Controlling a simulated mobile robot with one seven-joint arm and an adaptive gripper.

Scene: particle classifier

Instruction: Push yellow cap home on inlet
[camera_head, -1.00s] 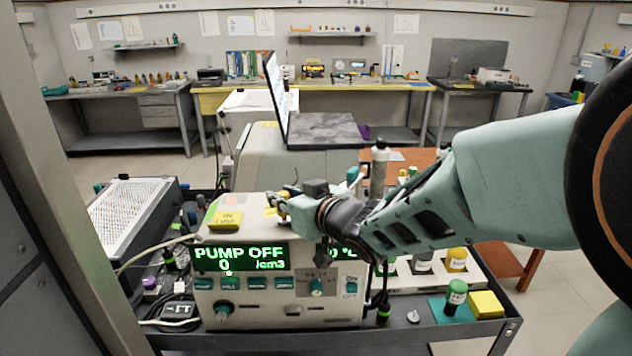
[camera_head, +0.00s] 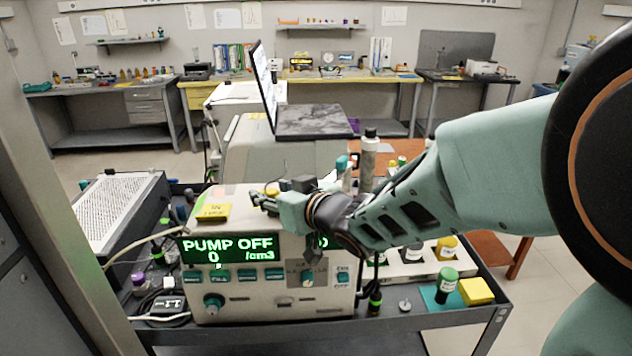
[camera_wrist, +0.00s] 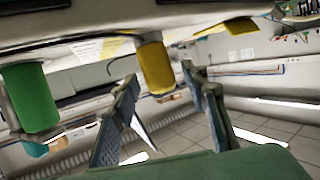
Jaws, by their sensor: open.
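The yellow cap (camera_wrist: 155,68) shows in the wrist view as a yellow cylinder jutting from the pale instrument surface. It lies between the two finger lines of my gripper (camera_wrist: 160,76), which is open, with a gap to each side. The inlet under the cap is hidden, so how far the cap is seated cannot be told.
A green cylinder (camera_wrist: 32,98) stands beside the yellow cap in the wrist view. A yellow label block (camera_head: 213,211) sits on the classifier's top left. A laptop (camera_head: 312,122) stands behind. A green-capped bottle (camera_head: 446,284) and a yellow block (camera_head: 476,291) are on the cart's right.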

